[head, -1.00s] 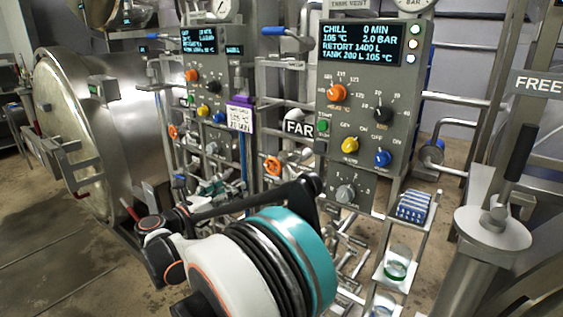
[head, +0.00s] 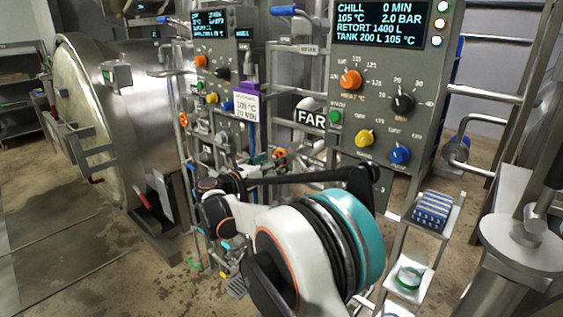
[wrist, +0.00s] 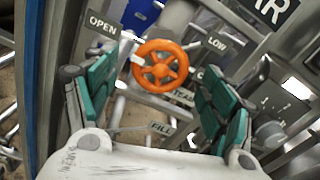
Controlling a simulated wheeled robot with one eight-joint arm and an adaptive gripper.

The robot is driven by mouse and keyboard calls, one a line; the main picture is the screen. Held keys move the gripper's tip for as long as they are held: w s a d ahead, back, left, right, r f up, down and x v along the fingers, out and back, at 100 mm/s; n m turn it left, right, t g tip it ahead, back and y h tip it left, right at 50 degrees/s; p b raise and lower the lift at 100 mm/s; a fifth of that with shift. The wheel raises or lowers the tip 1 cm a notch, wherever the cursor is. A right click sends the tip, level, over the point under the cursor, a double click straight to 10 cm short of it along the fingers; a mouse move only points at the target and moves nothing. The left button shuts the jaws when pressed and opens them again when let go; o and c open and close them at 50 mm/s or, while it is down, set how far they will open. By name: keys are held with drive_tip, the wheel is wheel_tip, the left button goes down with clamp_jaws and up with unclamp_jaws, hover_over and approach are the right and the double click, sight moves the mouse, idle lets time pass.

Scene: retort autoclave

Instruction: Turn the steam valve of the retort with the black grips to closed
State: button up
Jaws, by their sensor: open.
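An orange handwheel (wrist: 160,66) shows in the wrist view, ahead of and between my fingers. A white mark on its left rim faces the OPEN plate (wrist: 102,25). My gripper (wrist: 160,74) is open and empty, with teal pads on both sides of the wheel; contact is not visible. In the head view this orange wheel (head: 280,155) appears below the FAR sign, and my arm hides most of the gripper.
A control panel (head: 385,130) with coloured knobs stands behind my arm. A FAR sign (head: 311,116) hangs beside it. Pipes and a small rack (head: 448,196) crowd the right. A steel retort (head: 85,120) stands at the left. Open floor (head: 75,245) lies at lower left.

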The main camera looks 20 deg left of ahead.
drive_tip(key=shift+b+x, duration=0.3)
drive_tip(key=shift+x, duration=1.6)
drive_tip(key=shift+c, duration=0.5)
drive_tip(key=c, duration=1)
